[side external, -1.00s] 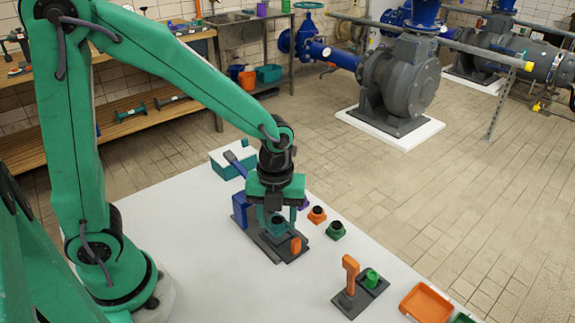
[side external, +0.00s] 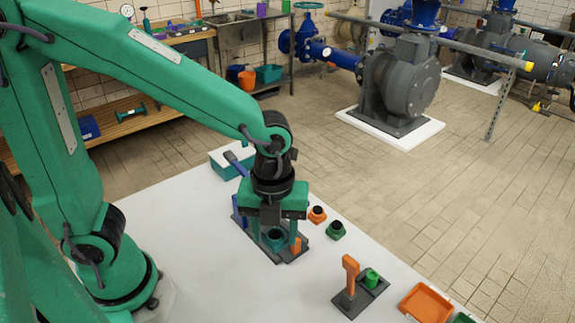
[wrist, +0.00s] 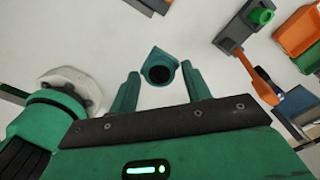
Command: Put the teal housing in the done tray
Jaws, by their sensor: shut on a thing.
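The teal housing (side external: 274,237), a short round part with a dark bore, sits between the fingers of my gripper (side external: 275,232). In the wrist view the housing (wrist: 162,67) shows at the fingertips with its dark bore facing the camera. My gripper is shut on it. In the side view it overlaps the dark grey fixture plate (side external: 291,254); whether it touches the plate is hard to tell. No tray is visibly labelled as done. A teal bin (side external: 228,170), an orange tray (side external: 428,303) and a cut-off green tray (side external: 463,319) are in view.
An orange upright (side external: 350,272) and green cylinder (side external: 372,278) stand on a grey base. An orange part (side external: 317,214) and green part (side external: 336,231) lie right of my gripper. A blue block (side external: 239,212) is at its left. The white table's front middle is clear.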

